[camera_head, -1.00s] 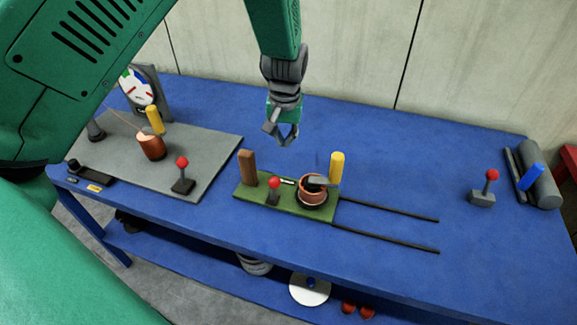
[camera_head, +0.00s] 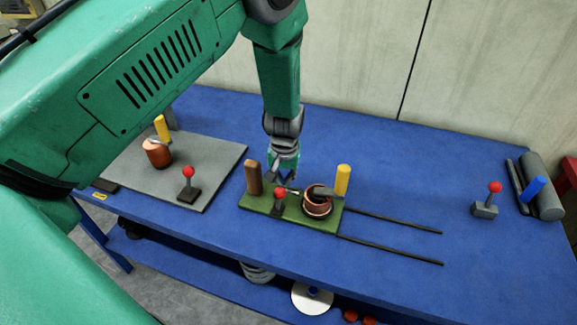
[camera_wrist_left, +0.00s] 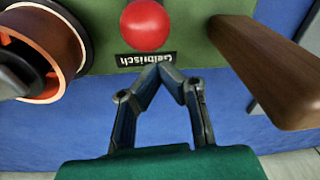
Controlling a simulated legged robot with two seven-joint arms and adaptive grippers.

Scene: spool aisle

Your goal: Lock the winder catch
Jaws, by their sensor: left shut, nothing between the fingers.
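A green winder board (camera_head: 326,225) lies on the blue table, with a copper spool (camera_head: 318,207) on its right part. A brown post (camera_head: 253,178) and a yellow post (camera_head: 343,180) stand at the board's back. My left gripper (camera_head: 285,181) is shut and empty, just behind the lever. In the left wrist view its fingertips (camera_wrist_left: 166,68) meet near the label, apart from the knob.
A grey plate (camera_head: 212,190) on the left carries another red-knobbed lever (camera_head: 188,174), a copper spool (camera_head: 157,153) and a yellow post. Two dark rods (camera_head: 400,222) extend right from the board. A third red-knobbed lever (camera_head: 487,207) stands far right.

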